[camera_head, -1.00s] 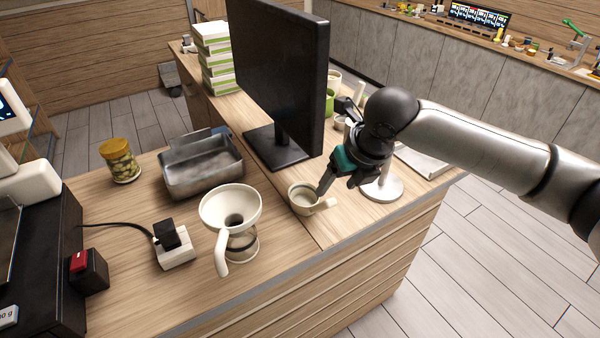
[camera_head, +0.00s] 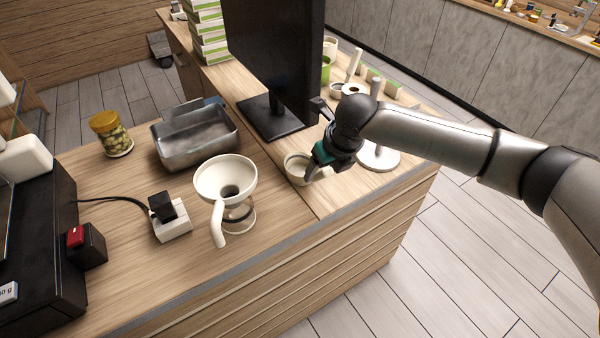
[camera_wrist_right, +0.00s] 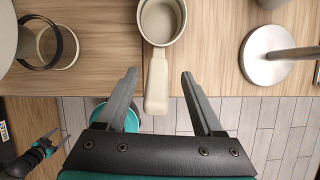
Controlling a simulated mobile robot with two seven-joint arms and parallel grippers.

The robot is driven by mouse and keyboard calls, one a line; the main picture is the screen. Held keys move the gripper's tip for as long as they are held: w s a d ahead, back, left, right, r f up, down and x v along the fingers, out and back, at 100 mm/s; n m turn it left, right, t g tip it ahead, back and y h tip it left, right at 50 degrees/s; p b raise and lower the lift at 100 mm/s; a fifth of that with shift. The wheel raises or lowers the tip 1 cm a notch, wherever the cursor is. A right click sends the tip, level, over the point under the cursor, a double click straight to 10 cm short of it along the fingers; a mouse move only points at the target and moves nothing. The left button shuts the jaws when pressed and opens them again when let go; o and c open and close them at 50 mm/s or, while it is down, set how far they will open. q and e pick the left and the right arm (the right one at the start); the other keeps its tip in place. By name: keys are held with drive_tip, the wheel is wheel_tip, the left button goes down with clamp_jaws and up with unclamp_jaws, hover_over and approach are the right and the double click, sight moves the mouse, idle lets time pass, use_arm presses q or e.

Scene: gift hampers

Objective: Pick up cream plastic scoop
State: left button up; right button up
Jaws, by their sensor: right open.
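The cream plastic scoop (camera_head: 294,166) rests on the counter below the monitor, partly covered by my right gripper (camera_head: 315,168) in the head view. In the right wrist view the scoop's round cup (camera_wrist_right: 162,18) is at the top, and its handle (camera_wrist_right: 157,85) points down between the fingers. My right gripper (camera_wrist_right: 157,88) is open, with one finger on each side of the handle and a gap on both sides. My left gripper (camera_wrist_right: 58,140) shows small at the lower left of the wrist view, its fingers apart and empty. It is not in the head view.
A cream funnel (camera_head: 226,180) sits on a jar left of the scoop. A metal stand (camera_head: 378,155) is close on the right, and the monitor (camera_head: 275,60) rises behind. A metal tray (camera_head: 195,140) and a yellow-lidded jar (camera_head: 111,135) are further left. The counter's front edge is near.

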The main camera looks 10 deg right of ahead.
drive_tip(key=shift+x, duration=2.1)
drive_tip(key=shift+a, duration=0.15)
drive_tip(key=shift+c, duration=0.4)
clamp_jaws()
drive_tip(key=shift+r, duration=0.1)
